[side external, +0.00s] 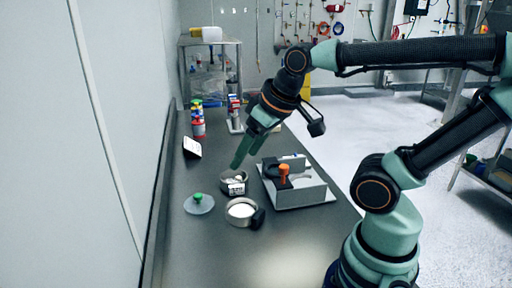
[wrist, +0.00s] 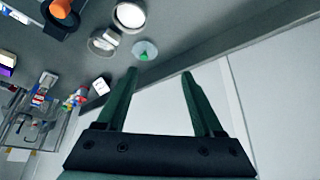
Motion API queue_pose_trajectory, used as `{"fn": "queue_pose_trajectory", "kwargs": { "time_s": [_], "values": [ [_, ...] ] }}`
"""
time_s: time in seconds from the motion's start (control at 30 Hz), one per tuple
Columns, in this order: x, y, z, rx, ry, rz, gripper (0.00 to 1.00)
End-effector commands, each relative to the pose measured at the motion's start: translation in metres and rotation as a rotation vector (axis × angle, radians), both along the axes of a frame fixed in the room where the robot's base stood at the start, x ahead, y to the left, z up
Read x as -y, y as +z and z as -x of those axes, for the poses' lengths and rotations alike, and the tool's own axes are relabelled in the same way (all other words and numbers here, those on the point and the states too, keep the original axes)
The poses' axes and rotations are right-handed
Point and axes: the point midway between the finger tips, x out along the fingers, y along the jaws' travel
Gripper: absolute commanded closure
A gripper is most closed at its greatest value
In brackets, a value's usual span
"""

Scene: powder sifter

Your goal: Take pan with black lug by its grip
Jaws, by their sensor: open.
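The pan with the black lug (side external: 240,213) is a round metal pan holding white powder. It stands on the dark bench, and its black lug (side external: 258,217) sticks out at its right in the side view. In the wrist view the pan (wrist: 130,15) is at the top edge; its lug is not clearly seen there. My gripper (side external: 240,162) is open and empty. It hangs tilted above the bench, beyond and above the pan and apart from it. In the wrist view my open fingers (wrist: 160,72) have nothing between them.
A second round container (side external: 233,184) with a label stands just behind the pan, below my fingers. A clear lid with a green knob (side external: 199,203) lies to the left. The near bench is clear.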

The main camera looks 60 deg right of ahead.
Motion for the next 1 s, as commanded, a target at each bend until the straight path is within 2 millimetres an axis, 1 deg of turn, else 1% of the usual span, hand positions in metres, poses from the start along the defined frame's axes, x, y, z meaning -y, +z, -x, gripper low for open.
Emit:
{"fn": "queue_pose_trajectory", "kwargs": {
  "time_s": [0.13,0.23,0.37,0.5,0.7,0.83,0.9,1.0],
  "values": [
    [0.004,-0.003,-0.002,-0.019,-0.048,-0.019,0.31],
    [0.013,-0.012,-0.007,-0.065,-0.174,-0.066,0.31],
    [0.032,-0.031,-0.017,-0.151,-0.447,-0.157,0.31],
    [0.056,-0.057,-0.026,-0.240,-0.781,-0.250,0.31],
    [0.087,-0.096,-0.030,-0.338,-1.226,-0.341,0.31],
    [0.100,-0.115,-0.029,-0.372,-1.422,-0.370,0.31],
    [0.104,-0.121,-0.029,-0.381,-1.486,-0.378,0.31],
    [0.106,-0.128,-0.028,-0.387,-1.532,-0.384,0.31]
  ]
}}
